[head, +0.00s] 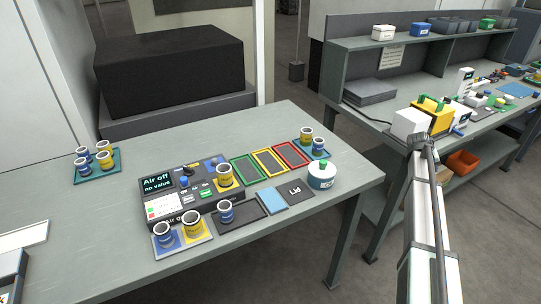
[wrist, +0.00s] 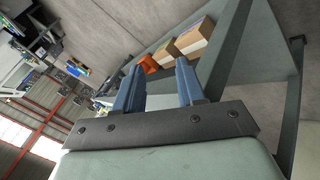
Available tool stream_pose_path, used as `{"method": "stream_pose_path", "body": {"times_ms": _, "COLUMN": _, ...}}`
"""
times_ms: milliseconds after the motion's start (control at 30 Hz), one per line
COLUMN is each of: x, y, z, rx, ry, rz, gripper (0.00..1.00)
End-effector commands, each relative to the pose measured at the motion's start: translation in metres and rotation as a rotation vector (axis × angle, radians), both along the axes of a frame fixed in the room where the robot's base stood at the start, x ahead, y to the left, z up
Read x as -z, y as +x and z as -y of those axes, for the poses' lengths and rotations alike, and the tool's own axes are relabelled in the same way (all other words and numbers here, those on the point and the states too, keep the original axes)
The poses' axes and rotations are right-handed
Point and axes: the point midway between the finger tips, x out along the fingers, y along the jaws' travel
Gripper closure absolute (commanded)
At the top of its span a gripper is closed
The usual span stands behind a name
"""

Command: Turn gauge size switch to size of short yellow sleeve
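The gauge unit (head: 180,195) stands on the near bench in the head view; its display (head: 157,184) reads "Air off / no value". Small knobs (head: 188,170) sit on its top, too small to read their setting. A yellow-banded sleeve (head: 224,177) stands at its right on a yellow pad. Another yellow sleeve (head: 192,228) and a blue sleeve (head: 163,236) stand in front. I cannot tell which yellow sleeve is the short one. My gripper (wrist: 158,88) shows blue fingers apart with nothing between them in the wrist view, far from the gauge unit.
A blue sleeve (head: 226,212) stands on a dark tray. More sleeves stand on a teal tray (head: 84,178) at left and a back-right tray (head: 318,154). Green, yellow and red framed trays (head: 290,154) and a white pot (head: 321,178) lie to the right. The bench's left middle is clear.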

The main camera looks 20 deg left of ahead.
Motion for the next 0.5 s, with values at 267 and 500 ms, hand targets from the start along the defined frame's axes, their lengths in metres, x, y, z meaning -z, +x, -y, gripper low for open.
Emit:
{"method": "stream_pose_path", "body": {"times_ms": 267, "x": -0.080, "y": 0.038, "z": 0.013, "rx": -0.006, "ry": -0.054, "rz": 0.076, "gripper": 0.61}}
{"method": "stream_pose_path", "body": {"times_ms": 500, "x": -0.109, "y": 0.051, "z": -0.056, "rx": -0.075, "ry": -0.035, "rz": 0.058, "gripper": 0.61}}
